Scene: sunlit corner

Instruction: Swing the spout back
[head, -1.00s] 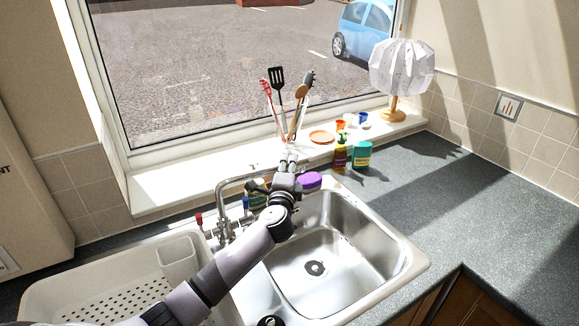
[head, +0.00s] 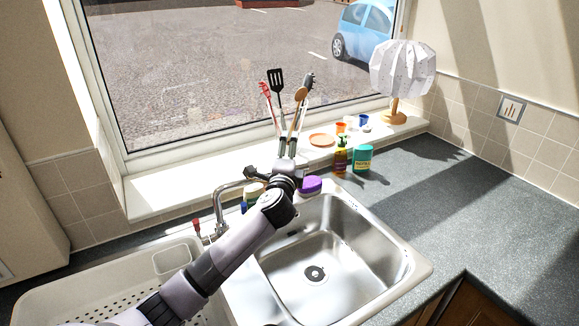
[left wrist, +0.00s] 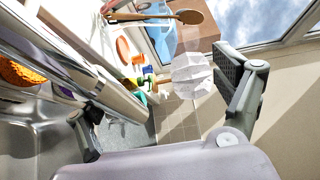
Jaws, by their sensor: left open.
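The chrome tap stands behind the sink; its spout (head: 228,187) rises and bends right toward my left gripper (head: 272,170), which covers its far end. In the left wrist view the spout (left wrist: 75,65) shows as a thick shiny bar slanting from upper left, close by the left-hand finger. My left gripper (left wrist: 165,105) is open there, fingers wide apart. I cannot tell whether the spout is between the fingers or just beside them. My right gripper is not in view.
The steel sink basin (head: 345,240) is empty, with a white draining rack (head: 60,295) at left. A purple sponge (head: 311,184), a soap bottle (head: 341,160) and a teal tub (head: 363,158) stand behind the basin. Utensils stand on the sill. The right worktop (head: 440,200) is clear.

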